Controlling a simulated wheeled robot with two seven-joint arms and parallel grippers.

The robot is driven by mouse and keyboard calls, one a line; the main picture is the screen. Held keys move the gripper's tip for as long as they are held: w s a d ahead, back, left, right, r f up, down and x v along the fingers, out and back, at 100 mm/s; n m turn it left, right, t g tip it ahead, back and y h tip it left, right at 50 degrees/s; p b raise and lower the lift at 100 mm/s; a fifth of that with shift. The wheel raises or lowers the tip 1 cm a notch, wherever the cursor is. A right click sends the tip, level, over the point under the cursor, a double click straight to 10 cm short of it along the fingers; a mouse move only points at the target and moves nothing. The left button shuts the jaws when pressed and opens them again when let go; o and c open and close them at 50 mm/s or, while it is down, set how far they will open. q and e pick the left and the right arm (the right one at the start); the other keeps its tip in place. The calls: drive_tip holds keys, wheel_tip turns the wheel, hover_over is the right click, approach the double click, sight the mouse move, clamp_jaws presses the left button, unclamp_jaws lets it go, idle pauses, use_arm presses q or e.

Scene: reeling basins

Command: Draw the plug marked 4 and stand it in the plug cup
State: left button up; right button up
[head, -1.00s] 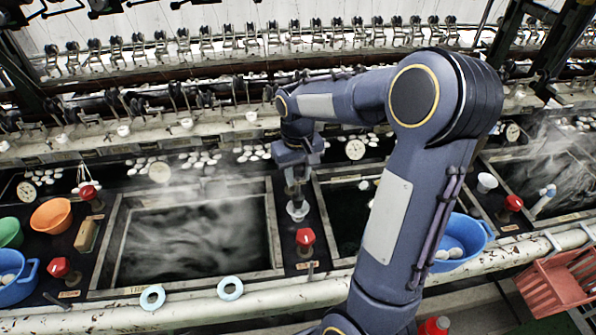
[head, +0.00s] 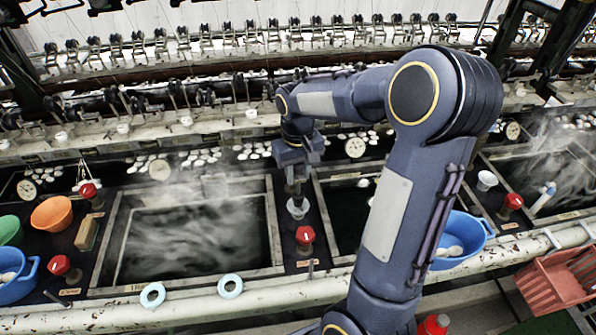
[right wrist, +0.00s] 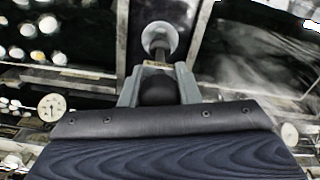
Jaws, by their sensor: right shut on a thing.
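My right gripper (head: 296,188) points down on the dark ledge between two basins. It is shut on a dark plug (right wrist: 158,50), whose stem shows between the fingers in the right wrist view. The fingers (right wrist: 158,72) flank it there. A small white cup (head: 298,209) stands directly below the gripper, and its round rim also shows in the right wrist view (right wrist: 172,29). The plug's lower end lies over or inside the cup; I cannot tell whether it touches the bottom. No number is readable on the plug. My left gripper is not in view.
A red-topped knob (head: 305,236) stands just in front of the cup. A steaming basin (head: 270,268) lies left, another basin (head: 340,262) right, partly behind my arm. A second white cup (head: 487,181) and a blue bowl (head: 476,247) are farther right.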

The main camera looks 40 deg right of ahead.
sight(298, 195)
drive_tip(key=shift+f, duration=0.2)
idle(0.5)
drive_tip(key=shift+f+b, duration=0.55)
drive_tip(key=shift+f, duration=0.15)
drive_tip(key=shift+f+b, duration=0.5)
drive_tip(key=shift+f, duration=0.1)
drive_tip(key=shift+f+b, duration=0.5)
drive_tip(key=shift+f, duration=0.2)
idle(0.8)
drive_tip(key=o, duration=0.9)
drive_tip(key=shift+r, duration=3.9)
